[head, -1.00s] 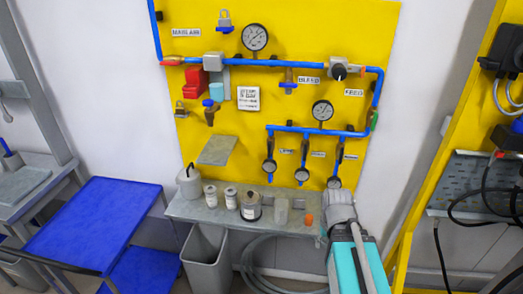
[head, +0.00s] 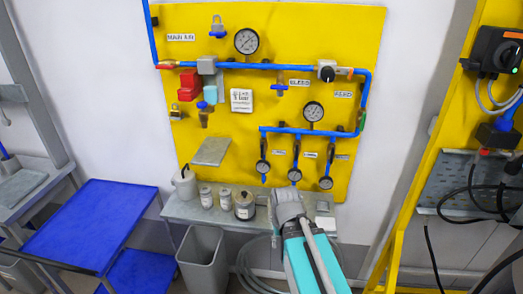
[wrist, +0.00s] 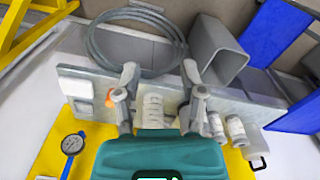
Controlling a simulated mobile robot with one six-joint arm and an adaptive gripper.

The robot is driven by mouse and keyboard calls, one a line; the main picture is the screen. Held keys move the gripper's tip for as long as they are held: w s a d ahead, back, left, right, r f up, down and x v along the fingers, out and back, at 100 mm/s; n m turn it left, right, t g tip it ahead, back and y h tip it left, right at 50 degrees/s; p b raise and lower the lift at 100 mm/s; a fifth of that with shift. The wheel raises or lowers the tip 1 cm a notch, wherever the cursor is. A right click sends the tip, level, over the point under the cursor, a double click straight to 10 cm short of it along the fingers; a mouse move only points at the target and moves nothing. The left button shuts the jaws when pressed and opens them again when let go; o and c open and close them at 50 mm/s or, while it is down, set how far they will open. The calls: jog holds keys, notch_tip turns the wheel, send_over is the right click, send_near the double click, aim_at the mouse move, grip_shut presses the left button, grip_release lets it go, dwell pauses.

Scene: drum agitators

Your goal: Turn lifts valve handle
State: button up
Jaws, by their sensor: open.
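Three small drops with round dark-rimmed fittings hang from the lower blue pipe (head: 310,131) on the yellow board: left (head: 262,167), middle (head: 295,175) and right (head: 326,183). White labels sit beside them, too small to read, so I cannot tell which is the lifts valve. My gripper (head: 287,203) is in front of the grey shelf, below the middle drop. In the wrist view my gripper (wrist: 160,102) has its two fingers spread with nothing held, above the shelf. One round gauge-like fitting (wrist: 72,143) shows at the lower left there, apart from the fingers.
The grey shelf (head: 170,208) carries several jars (head: 225,196). An orange item (wrist: 110,99) is beside one finger. A grey bin (head: 203,260) and a coiled hose (wrist: 92,42) are below. A blue cart (head: 85,225) stands left, and a yellow frame (head: 425,180) right.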

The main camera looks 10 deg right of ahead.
dwell(0.3)
jog(key=w+d+r+n+t+h+b, duration=0.1)
jog(key=w+d+n+t+h+b, duration=0.1)
jog(key=w+n+t+h, duration=0.35)
jog(key=w+d+r+n+t+h+b, duration=0.2)
jog(key=w+d+n, duration=0.1)
jog(key=w+n, duration=0.45)
jog(key=w+a+r+n+t+y+b, duration=0.2)
jog(key=w+a+r+n+t, duration=0.6)
jog(key=n, duration=1.1)
jog(key=w+a+t+b, duration=0.1)
jog(key=w, duration=0.1)
jog(key=shift+w+a+r+t, duration=0.15)
jog(key=shift+w+t, duration=0.15)
jog(key=shift+t, duration=0.05)
jog(key=shift+w, duration=0.15)
